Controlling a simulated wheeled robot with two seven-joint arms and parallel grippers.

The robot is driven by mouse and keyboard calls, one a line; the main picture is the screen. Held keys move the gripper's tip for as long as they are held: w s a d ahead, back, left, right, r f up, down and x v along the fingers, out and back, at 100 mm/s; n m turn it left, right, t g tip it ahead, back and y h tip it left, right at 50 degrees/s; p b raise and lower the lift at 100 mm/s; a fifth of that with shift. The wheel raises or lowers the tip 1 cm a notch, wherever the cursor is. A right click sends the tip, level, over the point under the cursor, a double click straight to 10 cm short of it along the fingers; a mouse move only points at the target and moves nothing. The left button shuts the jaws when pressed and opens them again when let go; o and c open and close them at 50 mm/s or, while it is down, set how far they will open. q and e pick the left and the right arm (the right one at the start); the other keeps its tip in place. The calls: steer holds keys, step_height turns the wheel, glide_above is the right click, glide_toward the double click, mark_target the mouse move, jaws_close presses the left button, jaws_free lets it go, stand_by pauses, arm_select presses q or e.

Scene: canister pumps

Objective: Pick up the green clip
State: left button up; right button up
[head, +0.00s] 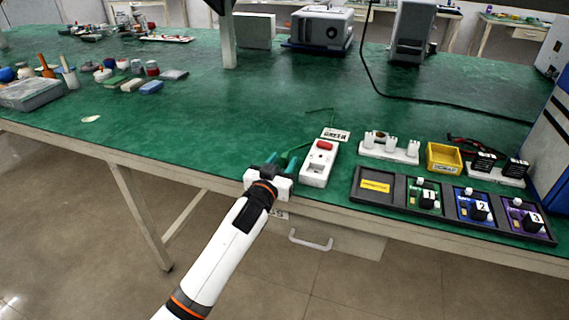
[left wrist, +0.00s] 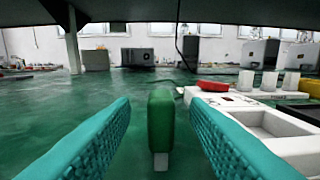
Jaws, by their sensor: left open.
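The green clip (head: 293,154) is at the near edge of the green table, just left of a white box with a red switch (head: 318,167). In the left wrist view the green clip (left wrist: 161,122) stands upright, with a pale metal tip at its lower end. My left gripper (head: 280,163) is open, with its teal fingers on either side of the clip. In the left wrist view a gap shows between the clip and each finger of the left gripper (left wrist: 160,130). In the head view the fingers partly hide the clip. My right gripper is not in view.
The white box stands close to the right finger. A label reading GREEN (head: 335,134) lies behind it. Further right are a white rack (head: 389,154), a yellow bin (head: 443,158) and a dark tray with numbered modules (head: 385,201).

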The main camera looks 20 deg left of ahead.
mark_target(287, 154)
arm_select(q)
steer(key=w, duration=0.2)
steer(key=shift+w+d, duration=0.1)
steer(key=shift+w, duration=0.65)
steer(key=shift+w+r, duration=0.1)
jaws_close()
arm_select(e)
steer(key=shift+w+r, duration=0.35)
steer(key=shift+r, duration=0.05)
